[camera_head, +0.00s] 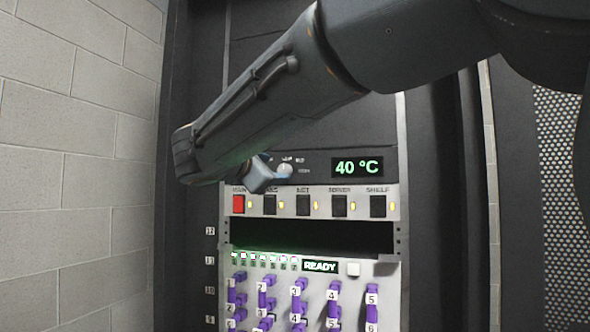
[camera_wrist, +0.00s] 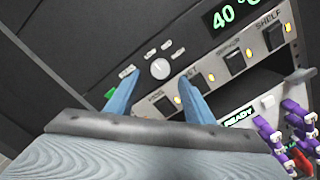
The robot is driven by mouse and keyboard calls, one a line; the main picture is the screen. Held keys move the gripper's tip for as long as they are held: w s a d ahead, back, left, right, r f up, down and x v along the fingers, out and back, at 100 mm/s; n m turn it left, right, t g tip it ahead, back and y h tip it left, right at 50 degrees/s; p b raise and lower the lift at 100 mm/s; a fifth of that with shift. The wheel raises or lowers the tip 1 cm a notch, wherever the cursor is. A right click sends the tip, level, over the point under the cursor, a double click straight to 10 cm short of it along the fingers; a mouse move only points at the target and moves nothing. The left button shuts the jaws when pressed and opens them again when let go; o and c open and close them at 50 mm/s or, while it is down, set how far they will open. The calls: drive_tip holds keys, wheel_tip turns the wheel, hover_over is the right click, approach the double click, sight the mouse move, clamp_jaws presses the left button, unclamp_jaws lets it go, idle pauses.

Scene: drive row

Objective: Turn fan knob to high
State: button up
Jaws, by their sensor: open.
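The fan knob (camera_head: 285,170) is a small round pale dial on the dark panel, left of the green 40 °C display (camera_head: 357,167). In the wrist view the knob (camera_wrist: 160,69) shows with small labels around it, too blurred to read. Its pointer setting cannot be made out. My gripper (camera_wrist: 155,76) is open, its two blue fingers apart, with the knob showing between and just beyond the tips. No contact with the knob is visible. In the head view my arm hides most of the gripper and the panel left of the knob.
Below the knob is a row of rocker switches, with a red MAIN switch (camera_head: 239,204) at the left and several black ones. Lower are a dark slot (camera_head: 310,237), a READY display (camera_head: 320,266) and purple plugs (camera_head: 299,300). A block wall (camera_head: 80,170) stands left.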

sight(284, 170)
drive_tip(key=p+x, duration=0.2)
drive_tip(key=x, duration=0.4)
drive_tip(key=shift+w, duration=0.1)
drive_tip(key=c, duration=1)
